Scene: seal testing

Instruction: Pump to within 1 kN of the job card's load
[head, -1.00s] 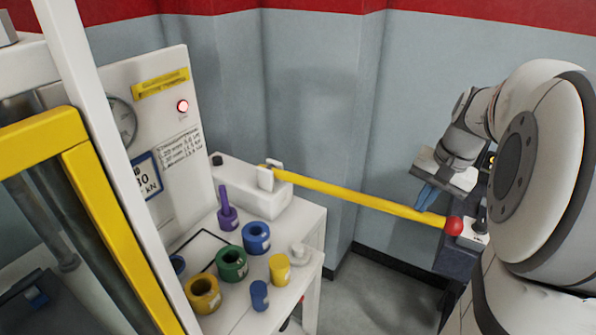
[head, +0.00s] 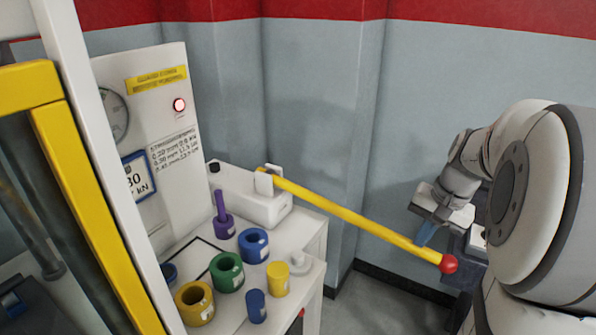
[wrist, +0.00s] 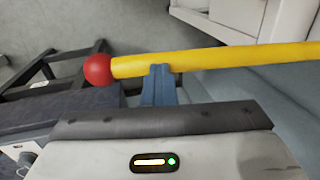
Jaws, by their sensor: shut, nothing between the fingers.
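The yellow pump lever (head: 350,218) with a red ball end (head: 448,264) slopes down to the right from the white pump block (head: 250,197). My gripper (head: 425,236) is shut and empty at the lever, near the ball. In the wrist view its blue fingertips (wrist: 160,70) overlap the lever's edge and appear to touch it. A blue-framed card (head: 138,177) on the panel reads what looks like "30 kN", its left part hidden by the post. The round gauge (head: 115,112) is partly hidden, and its reading cannot be made out.
Several coloured rings and cylinders, such as a green ring (head: 228,272), stand on the white bench (head: 290,232). A yellow-framed guard (head: 75,170) is at the left. Grey wall stands behind the lever.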

